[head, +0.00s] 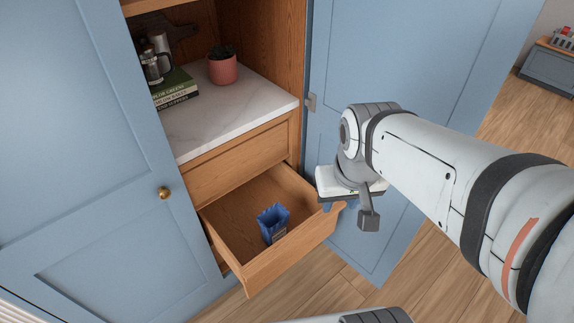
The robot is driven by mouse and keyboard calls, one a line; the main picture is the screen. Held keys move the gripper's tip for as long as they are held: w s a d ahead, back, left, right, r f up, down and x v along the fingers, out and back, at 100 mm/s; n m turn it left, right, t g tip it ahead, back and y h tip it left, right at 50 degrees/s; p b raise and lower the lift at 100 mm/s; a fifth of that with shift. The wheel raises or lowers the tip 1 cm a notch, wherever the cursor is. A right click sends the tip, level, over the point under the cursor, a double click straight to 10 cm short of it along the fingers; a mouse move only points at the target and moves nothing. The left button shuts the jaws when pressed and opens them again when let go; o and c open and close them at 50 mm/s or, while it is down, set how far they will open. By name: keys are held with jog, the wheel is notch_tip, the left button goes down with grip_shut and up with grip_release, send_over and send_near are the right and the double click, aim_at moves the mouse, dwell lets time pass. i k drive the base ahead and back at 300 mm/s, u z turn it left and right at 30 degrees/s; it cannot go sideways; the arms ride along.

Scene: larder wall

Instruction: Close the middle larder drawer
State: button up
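A wooden larder drawer (291,262) is pulled out, below a shut drawer front (237,163). What lies under the open drawer is hidden, so I cannot tell from this view alone whether it is the middle one. A blue packet (273,222) stands inside it, near its middle. My gripper (348,212) hangs close to the drawer's front right corner, with one dark finger showing plainly. The other finger is mostly hidden, so its opening is unclear. I cannot tell whether it touches the drawer.
Blue larder doors stand open at left (95,150) and right (405,65). A marble counter (225,120) above holds a potted plant (222,67), books (177,89) and a metal press (151,66). Wooden floor (320,283) is clear in front.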

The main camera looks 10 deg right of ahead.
aim_at(230, 221)
jog(key=u, duration=0.2)
jog(key=i, duration=0.3)
jog(key=z, duration=0.15)
jog(key=k, duration=1.8)
jog(key=u, duration=0.4)
jog(key=i, duration=1)
jog(key=z, duration=0.05)
